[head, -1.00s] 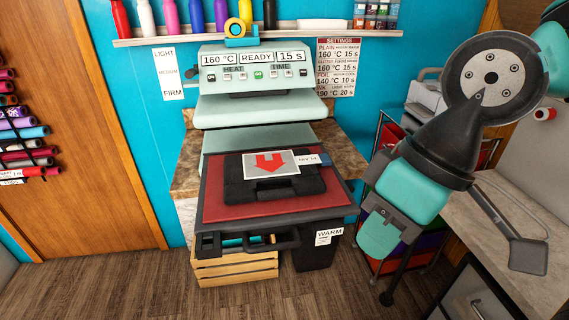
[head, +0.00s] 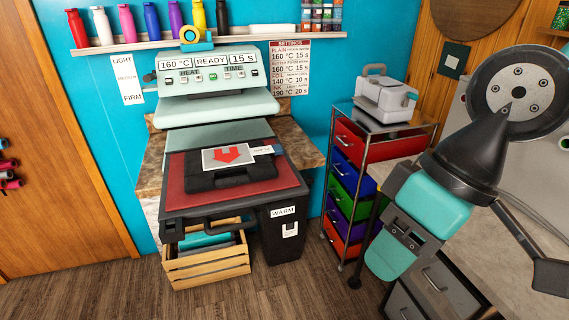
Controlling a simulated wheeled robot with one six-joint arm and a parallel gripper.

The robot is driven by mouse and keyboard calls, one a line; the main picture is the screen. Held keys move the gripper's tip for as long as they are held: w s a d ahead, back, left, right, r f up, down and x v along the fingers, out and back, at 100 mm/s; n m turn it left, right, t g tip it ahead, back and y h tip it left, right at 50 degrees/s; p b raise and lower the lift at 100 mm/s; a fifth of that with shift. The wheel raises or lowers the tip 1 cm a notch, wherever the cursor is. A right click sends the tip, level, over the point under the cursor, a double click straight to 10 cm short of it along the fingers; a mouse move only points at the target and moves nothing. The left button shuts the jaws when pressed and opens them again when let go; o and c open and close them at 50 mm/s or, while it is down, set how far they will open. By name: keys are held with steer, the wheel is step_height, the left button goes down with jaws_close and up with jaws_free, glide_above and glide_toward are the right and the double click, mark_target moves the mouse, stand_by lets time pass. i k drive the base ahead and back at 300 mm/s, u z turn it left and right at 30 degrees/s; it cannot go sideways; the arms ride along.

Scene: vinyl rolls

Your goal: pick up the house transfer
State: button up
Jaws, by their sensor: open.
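A pale sheet (head: 226,157) with a red arrow-like print pointing toward the front lies flat on a black item (head: 228,179) on the press's red pad (head: 180,189). It is the only transfer-like sheet I see; I cannot tell for sure that its print is a house. A small white tag (head: 262,150) lies at its right edge. My gripper (head: 391,262) is open at the lower right, in front of the drawer cart, well to the right of the sheet and apart from it. Its fingers are partly hidden, and I see nothing held.
The heat press (head: 210,85) stands raised behind the pad. A wooden crate (head: 208,265) and a black bin (head: 283,245) marked WARM stand below. A drawer cart (head: 350,190) carries a grey machine (head: 384,98). A grey counter (head: 480,250) is at right. The front floor is clear.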

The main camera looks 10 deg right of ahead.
mark_target(229, 155)
steer(key=z, duration=0.35)
steer(key=k, duration=0.8)
steer(key=u, duration=0.45)
steer(key=i, duration=0.65)
steer(key=u, duration=0.8)
steer(key=i, duration=0.7)
steer(key=z, duration=0.55)
steer(key=i, duration=0.8)
steer(key=z, duration=0.6)
